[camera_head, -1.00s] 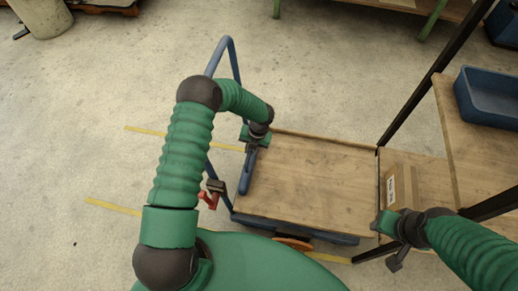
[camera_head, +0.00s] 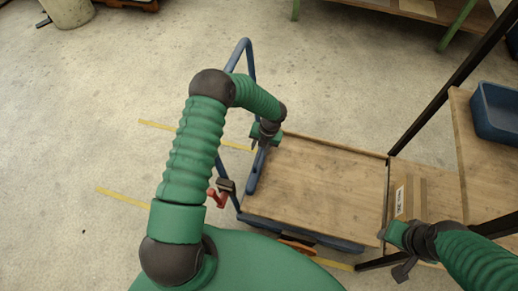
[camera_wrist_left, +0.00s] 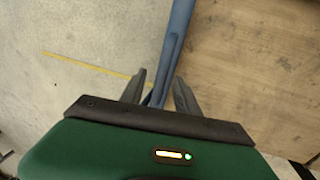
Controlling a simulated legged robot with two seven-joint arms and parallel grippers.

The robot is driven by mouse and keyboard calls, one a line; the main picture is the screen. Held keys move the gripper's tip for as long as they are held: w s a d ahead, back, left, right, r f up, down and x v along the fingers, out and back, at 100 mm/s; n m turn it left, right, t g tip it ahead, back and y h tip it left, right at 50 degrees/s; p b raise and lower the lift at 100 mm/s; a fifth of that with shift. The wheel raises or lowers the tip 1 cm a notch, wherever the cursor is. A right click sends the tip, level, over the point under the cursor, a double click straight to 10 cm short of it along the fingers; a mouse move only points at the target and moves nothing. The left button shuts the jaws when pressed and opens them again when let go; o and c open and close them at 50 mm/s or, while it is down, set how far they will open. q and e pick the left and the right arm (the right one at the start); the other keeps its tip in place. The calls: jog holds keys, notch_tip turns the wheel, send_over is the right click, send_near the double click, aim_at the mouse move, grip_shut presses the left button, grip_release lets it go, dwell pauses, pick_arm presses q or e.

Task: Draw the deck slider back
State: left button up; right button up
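The trolley has a wooden deck (camera_head: 320,190) and a blue tube handle (camera_head: 247,62) rising at its left end. A thick blue bar (camera_head: 256,172) lies along the deck's left edge; I cannot tell for sure whether it is the deck slider. My left gripper (camera_head: 265,140) is at the bar's far end. In the left wrist view its two dark fingers (camera_wrist_left: 160,92) stand apart, one on each side of the blue bar (camera_wrist_left: 174,40), with a gap visible. My right gripper (camera_head: 398,250) is by the deck's near right corner; its finger opening is unclear.
A cardboard box (camera_head: 408,200) lies on a wooden surface right of the deck. A dark post (camera_head: 435,95) and a shelf with a blue bin (camera_head: 497,112) stand at the right. A red lever (camera_head: 217,198) sits by the handle. Yellow lines (camera_head: 135,200) mark the open floor at left.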

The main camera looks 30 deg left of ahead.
pick_arm(q)
notch_tip(320, 180, up, 14)
jog(key=d+p, duration=0.2)
jog(key=p, duration=0.1)
jog(key=shift+w+d, duration=0.3)
jog(key=shift+w, duration=0.05)
jog(key=s+d+r+n+t+h, duration=0.15)
jog(key=s+r+n, duration=0.35)
jog(key=n, duration=0.6)
jog(key=s+d+r+n+t, duration=0.1)
jog(key=s+d+r+n, duration=0.2)
jog(key=s+n, duration=0.6)
jog(key=s+d+r+n+t+h, duration=0.15)
jog(key=s+r+n, duration=0.3)
jog(key=n, duration=0.85)
notch_tip(320, 180, up, 15)
jog(key=p, duration=1.5)
jog(key=shift+w+d+g+y, duration=0.3)
jog(key=shift+d+g+y, duration=0.1)
